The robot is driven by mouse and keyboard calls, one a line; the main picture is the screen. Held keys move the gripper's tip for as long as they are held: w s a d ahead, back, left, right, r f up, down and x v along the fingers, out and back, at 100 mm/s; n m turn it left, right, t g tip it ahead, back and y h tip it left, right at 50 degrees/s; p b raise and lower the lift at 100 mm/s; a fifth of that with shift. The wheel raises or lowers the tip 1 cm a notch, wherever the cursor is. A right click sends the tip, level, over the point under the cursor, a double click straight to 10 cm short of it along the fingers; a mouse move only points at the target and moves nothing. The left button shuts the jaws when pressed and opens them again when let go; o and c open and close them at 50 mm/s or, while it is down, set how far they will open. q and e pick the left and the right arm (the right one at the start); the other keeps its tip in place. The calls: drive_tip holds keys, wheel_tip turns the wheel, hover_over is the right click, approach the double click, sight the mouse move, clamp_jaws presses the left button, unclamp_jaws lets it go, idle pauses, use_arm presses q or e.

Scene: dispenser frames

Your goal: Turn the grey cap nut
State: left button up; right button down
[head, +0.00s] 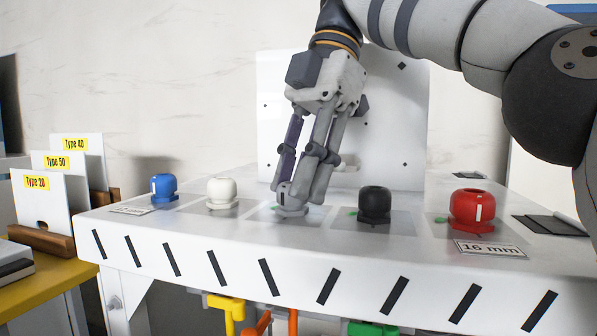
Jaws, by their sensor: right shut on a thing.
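The grey cap nut (290,211) sits on the white bench top, in the middle of a row of coloured cap nuts. My right gripper (297,192) comes down from above and is shut on it. The fingers hide most of the nut; only its lower rim and a bit of its side show. A small green mark (275,205) lies on the bench just left of it. My left gripper is not in view.
A blue cap nut (163,188) and a white one (222,193) stand to the left, a black one (374,204) and a red one (472,209) to the right. A white upright panel (400,120) stands behind. Labelled boards (45,205) stand at far left.

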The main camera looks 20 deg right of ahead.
drive_tip(key=shift+f, duration=0.1)
drive_tip(key=c, duration=1.2)
unclamp_jaws()
